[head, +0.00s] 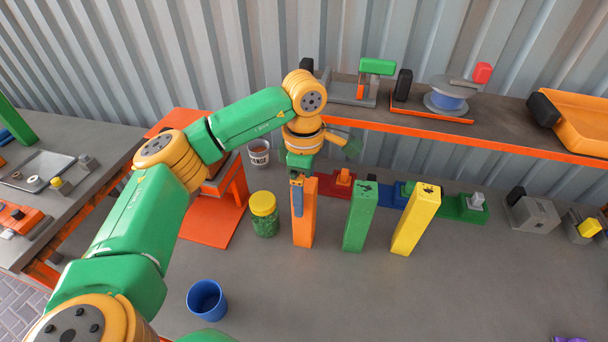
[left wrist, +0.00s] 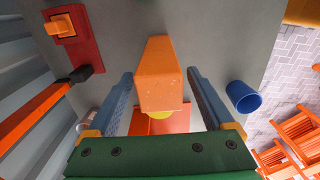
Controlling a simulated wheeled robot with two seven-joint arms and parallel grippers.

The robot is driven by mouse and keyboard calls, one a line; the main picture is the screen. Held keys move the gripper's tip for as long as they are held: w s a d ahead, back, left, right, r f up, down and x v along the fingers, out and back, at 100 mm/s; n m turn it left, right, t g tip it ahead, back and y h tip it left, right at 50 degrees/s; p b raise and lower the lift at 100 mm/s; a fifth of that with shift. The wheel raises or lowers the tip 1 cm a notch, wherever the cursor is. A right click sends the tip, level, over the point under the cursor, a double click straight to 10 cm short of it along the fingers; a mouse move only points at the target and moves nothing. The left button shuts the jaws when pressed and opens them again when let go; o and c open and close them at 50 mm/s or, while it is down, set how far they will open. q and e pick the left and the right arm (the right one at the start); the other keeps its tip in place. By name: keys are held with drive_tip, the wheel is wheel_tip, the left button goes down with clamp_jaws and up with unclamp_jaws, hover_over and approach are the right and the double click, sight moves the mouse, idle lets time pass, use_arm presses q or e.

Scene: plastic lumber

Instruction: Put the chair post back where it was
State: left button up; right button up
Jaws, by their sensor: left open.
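Three posts stand upright on the grey bench: an orange post (head: 303,232), a green post (head: 361,218) and a yellow post (head: 415,222). My left gripper (head: 297,208) is at the upper part of the orange post. In the left wrist view, the open blue fingers of my left gripper (left wrist: 160,74) lie on either side of the orange post (left wrist: 158,62), with a gap showing on both sides. The post's far side is hidden. The frames do not show which post the task means. My right gripper is not in view.
A yellow-lidded jar (head: 264,214) stands close left of the orange post. A blue cup (head: 206,300) is at the front left. Red, blue and green fixtures (head: 460,207) line the back under an orange-edged shelf (head: 470,139). The front right bench is mostly clear.

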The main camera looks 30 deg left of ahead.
sight(305, 183)
use_arm(q)
wheel_tip(305, 183, up, 4)
drive_tip(key=shift+r+b, duration=0.1)
drive_tip(key=shift+b, duration=0.3)
wheel_tip(305, 183, up, 6)
drive_tip(key=shift+s+r+p, duration=0.1)
drive_tip(key=shift+p, duration=0.65)
